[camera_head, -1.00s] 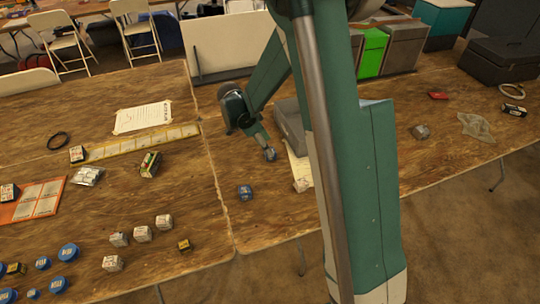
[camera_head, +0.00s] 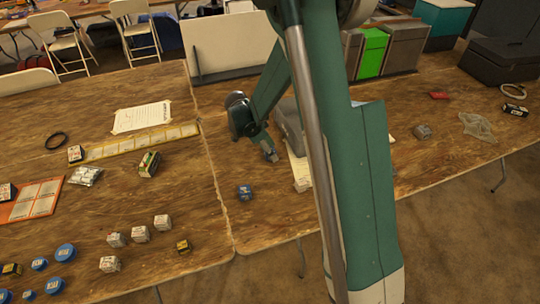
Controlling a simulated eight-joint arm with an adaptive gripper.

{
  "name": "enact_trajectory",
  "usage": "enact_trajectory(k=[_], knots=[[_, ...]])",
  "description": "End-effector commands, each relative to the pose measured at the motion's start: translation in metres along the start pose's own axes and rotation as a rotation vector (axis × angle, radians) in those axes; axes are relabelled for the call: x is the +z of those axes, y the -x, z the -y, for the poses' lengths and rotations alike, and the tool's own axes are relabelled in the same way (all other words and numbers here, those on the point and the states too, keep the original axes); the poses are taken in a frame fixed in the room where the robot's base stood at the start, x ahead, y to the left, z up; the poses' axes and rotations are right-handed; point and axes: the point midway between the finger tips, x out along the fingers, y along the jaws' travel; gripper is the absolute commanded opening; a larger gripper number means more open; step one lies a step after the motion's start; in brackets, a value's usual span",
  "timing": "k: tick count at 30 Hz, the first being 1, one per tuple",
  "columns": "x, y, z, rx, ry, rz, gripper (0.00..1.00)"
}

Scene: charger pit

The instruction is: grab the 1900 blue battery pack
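A small blue box-shaped pack (camera_head: 244,192) lies on the wooden table near the seam between two table tops; its printing is too small to read. My gripper (camera_head: 271,156) is above and to the right of it in the head view, apart from it. The gripper is small and dark here, and I cannot tell whether its fingers are open or shut. My arm's large green link covers part of the table to the right of the pack.
Several small white boxes (camera_head: 140,234), a yellow-black box (camera_head: 183,246) and blue round lids (camera_head: 65,252) sit at left front. A green-fronted bin (camera_head: 371,53) stands behind. Table around the blue pack is clear.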

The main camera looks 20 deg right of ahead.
Motion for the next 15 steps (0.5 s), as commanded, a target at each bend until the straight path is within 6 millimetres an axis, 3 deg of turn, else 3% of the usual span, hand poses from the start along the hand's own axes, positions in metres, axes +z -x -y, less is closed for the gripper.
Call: enact_trajectory(k=[14,15], knots=[[0.0,0.0004,-0.0001,0.0,0.0,0.0,0.45],[0.0,0.0004,-0.0001,0.0,0.0,0.0,0.4]])
